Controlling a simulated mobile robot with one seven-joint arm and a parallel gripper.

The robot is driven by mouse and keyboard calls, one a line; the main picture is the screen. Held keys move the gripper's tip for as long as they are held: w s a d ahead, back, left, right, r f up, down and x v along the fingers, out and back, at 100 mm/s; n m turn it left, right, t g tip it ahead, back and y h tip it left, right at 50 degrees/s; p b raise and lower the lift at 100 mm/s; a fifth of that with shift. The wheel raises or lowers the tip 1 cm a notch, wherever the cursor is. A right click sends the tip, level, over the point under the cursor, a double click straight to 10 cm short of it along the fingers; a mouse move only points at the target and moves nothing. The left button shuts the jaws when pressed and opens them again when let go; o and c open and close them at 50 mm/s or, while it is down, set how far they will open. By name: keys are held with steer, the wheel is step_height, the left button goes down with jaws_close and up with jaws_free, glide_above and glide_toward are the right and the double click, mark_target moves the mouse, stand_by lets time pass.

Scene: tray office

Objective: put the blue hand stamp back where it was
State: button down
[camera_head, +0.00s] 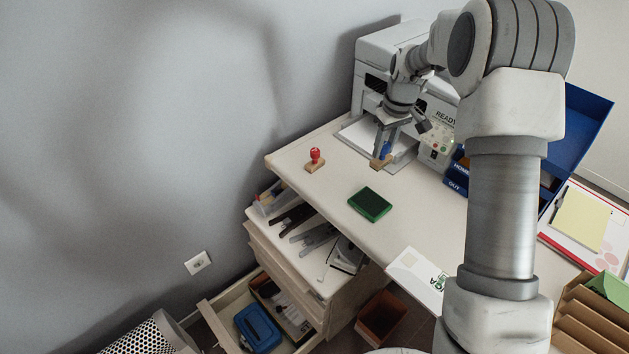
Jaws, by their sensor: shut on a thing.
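The blue hand stamp (386,149) has a blue handle and a wooden base. My gripper (386,146) points down and is shut on its handle, at the front of the printer. The wooden base shows below the fingers; I cannot tell whether it touches the surface under it. A red hand stamp (315,160) with a wooden base stands upright on the desk, to the left of my gripper. A green stamp pad (370,204) lies on the desk in front of my gripper.
A white printer (386,47) stands behind my gripper. A blue tray (585,122) is at the right, partly behind my arm. A card (417,280) lies at the desk's front edge. The desk between stamps and pad is clear.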

steer(key=shift+w+a+r, duration=0.1)
steer(key=shift+w+a, duration=0.25)
steer(key=shift+w, duration=0.1)
steer(key=shift+w+a+f+b, duration=0.35)
steer(key=shift+w+a+f, duration=0.15)
steer(key=shift+a+f, duration=1.35)
steer(key=shift+w+a+f+b, duration=0.35)
steer(key=shift+w+a+f, duration=0.1)
steer(key=shift+a+f, duration=1.4)
steer(key=shift+w+a+f+b, duration=0.35)
steer(key=shift+w+a+f, duration=0.15)
steer(key=shift+a+f, duration=1.35)
steer(key=shift+a, duration=0.1)
steer(key=shift+f, duration=0.1)
steer(key=c, duration=0.6)
jaws_free()
steer(key=shift+o, duration=0.2)
